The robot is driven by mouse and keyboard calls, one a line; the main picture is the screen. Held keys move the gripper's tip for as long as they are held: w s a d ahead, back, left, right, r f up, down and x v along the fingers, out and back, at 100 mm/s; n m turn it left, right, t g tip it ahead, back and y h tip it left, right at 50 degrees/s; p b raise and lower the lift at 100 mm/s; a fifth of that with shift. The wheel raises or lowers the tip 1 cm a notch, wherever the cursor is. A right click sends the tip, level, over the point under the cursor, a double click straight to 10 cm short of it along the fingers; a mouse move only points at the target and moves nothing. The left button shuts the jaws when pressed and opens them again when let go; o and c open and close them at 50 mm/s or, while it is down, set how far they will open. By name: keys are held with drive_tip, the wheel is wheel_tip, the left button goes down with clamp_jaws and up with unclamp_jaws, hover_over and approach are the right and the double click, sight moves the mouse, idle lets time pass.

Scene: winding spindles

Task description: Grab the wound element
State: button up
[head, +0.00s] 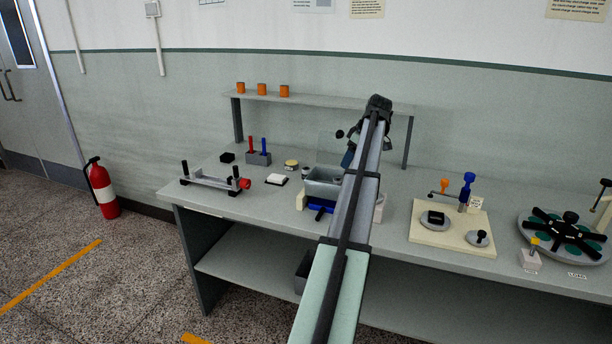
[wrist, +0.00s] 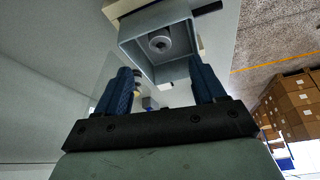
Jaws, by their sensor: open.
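My gripper (head: 349,155) is above the bench, by the right end of a grey open-topped box (head: 322,189) in the head view; my arm hides part of that area. In the wrist view my gripper (wrist: 164,82) has its two blue fingers spread wide with nothing between them. Beyond the fingertips is the open grey box (wrist: 128,50), and inside it lies a pale round piece with a centre hole (wrist: 159,44). It looks like a spool or ring, possibly the wound element; any winding on it is too small to tell. The fingers are apart from it.
A clear panel (head: 328,142) stands behind the box. A shelf (head: 310,99) with orange cylinders runs along the back. A roller frame (head: 215,181) is at the left, a cream board with fixtures (head: 452,237) at the right, and a round turntable (head: 565,235) farther right.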

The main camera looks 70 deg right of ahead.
drive_tip(key=w+f+n+g+y, duration=0.1)
drive_tip(key=w+f+n, duration=0.1)
drive_tip(key=w, duration=1.1)
drive_tip(key=w+f+n+g, duration=0.1)
drive_tip(key=w+f, duration=0.2)
drive_tip(key=w, duration=1.1)
drive_tip(key=m+g+h, duration=0.4)
drive_tip(key=m+g, duration=0.1)
drive_tip(key=m, duration=2)
approach(305, 169)
drive_tip(key=x, duration=1.1)
drive_tip(key=shift+d, duration=0.15)
drive_tip(key=shift+c, duration=0.2)
